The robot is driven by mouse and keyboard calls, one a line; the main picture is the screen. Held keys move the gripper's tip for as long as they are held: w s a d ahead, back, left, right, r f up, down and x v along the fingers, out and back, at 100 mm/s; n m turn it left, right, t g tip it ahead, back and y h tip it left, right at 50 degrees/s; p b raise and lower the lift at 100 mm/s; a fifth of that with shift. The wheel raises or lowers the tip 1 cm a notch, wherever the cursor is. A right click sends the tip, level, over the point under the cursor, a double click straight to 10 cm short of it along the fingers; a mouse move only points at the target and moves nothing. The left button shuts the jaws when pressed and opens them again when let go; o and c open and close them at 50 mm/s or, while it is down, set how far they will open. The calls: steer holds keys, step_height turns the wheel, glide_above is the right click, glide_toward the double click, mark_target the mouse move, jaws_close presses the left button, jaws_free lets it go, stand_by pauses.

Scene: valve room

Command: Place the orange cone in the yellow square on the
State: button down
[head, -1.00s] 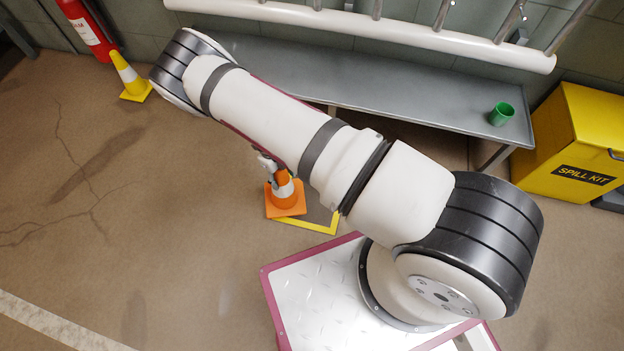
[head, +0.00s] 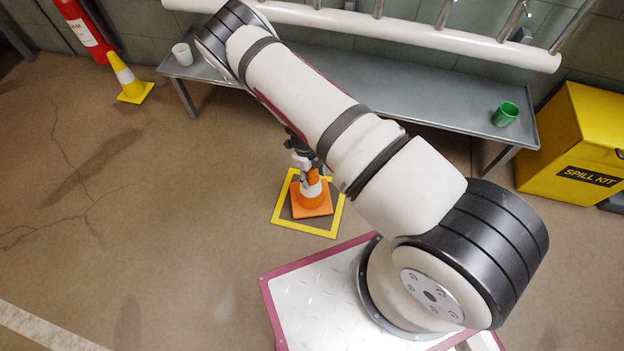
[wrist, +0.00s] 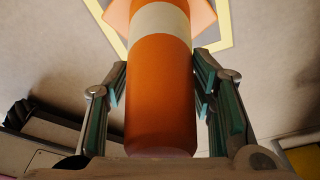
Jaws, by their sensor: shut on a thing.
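The orange cone (head: 312,197) has a white band and a square orange base, and it stands upright in my gripper. My gripper (head: 308,172) is shut around its upper part, partly hidden behind my arm in the head view. In the wrist view the fingers of my gripper (wrist: 160,82) flank the cone (wrist: 160,95) on both sides. The yellow square (head: 303,231) is an outline on the floor with a grey middle. The cone's base appears inside the outline in the head view. I cannot tell whether the base touches the floor.
A grey bench (head: 420,98) stands along the wall, with a green cup (head: 505,114) and a white mug (head: 182,54) on it. A yellow cone (head: 130,82) and a red extinguisher (head: 82,28) stand at the left. A yellow spill kit box (head: 575,150) is at the right.

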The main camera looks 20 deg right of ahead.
steer(key=shift+f+b, duration=0.5)
steer(key=shift+f, duration=0.7)
steer(key=c, duration=0.7)
jaws_free()
